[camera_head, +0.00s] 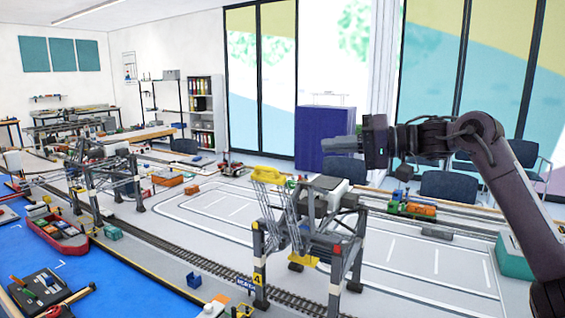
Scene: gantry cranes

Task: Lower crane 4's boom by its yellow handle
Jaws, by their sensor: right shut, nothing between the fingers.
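Crane 4 (347,225) is the nearest gantry crane, right of centre, with a yellow 4 plate on a front leg. Its grey lattice boom (283,215) stands steeply raised on the left side of the crane. A yellow part (270,175), which looks like the handle, is at the boom's upper end. My right gripper (338,145) comes in from the right, pointing left. It is shut and empty, up and to the right of the yellow part and apart from it in the picture. My left gripper is not in view.
Another gantry crane (104,180) stands farther back on the left. A red ship (57,237) and a dark tray (40,291) of small items are on the blue surface (128,280). Rails (175,252) run past crane 4. A marked yard (205,205) lies mostly clear behind it.

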